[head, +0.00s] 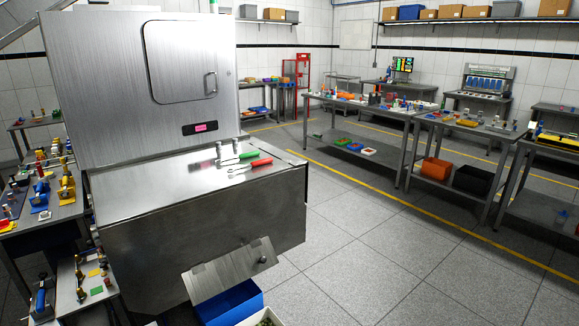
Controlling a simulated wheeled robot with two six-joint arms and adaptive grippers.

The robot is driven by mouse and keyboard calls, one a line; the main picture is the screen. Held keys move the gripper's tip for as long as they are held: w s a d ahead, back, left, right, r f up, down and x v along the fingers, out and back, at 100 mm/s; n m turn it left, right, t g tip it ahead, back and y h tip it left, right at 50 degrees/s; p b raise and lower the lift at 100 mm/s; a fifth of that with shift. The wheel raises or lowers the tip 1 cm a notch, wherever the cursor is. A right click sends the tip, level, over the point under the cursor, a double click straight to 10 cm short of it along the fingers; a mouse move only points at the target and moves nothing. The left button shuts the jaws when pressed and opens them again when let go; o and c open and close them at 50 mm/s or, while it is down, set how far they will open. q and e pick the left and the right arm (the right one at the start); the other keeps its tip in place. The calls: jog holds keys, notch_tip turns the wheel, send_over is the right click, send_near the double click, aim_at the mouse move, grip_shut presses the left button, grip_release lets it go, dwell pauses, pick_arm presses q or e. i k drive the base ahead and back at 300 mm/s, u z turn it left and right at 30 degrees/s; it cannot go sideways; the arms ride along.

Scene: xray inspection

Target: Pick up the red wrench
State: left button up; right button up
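A red-handled tool (260,162), which looks like the red wrench, lies on the flat metal top (150,190) of the large steel cabinet. Its thin metal end points left, toward the front of the cabinet top. A green-handled tool (248,155) lies just behind it, roughly parallel and close by. Small upright metal pieces (219,150) stand behind and to the left of the tools. Neither of my grippers is in the head view.
The steel cabinet's upright housing (130,90) has a closed door (186,60) with a handle. Blue (230,302) and white bins sit on the floor below a tilted metal flap (232,270). Cluttered benches stand at left and right. The floor (380,250) at right is clear.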

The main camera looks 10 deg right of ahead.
aim_at(261, 162)
jog(key=z, duration=0.3)
jog(key=k, duration=0.4)
jog(key=z, duration=1)
jog(key=k, duration=0.9)
jog(key=z, duration=0.6)
jog(key=i, duration=1.7)
jog(key=u, duration=0.35)
jog(key=i, duration=1.75)
jog(key=u, duration=0.45)
jog(key=i, duration=1.25)
jog(key=u, duration=0.95)
jog(key=i, duration=0.9)
jog(key=u, duration=1.85)
jog(key=i, duration=0.85)
jog(key=u, duration=0.65)
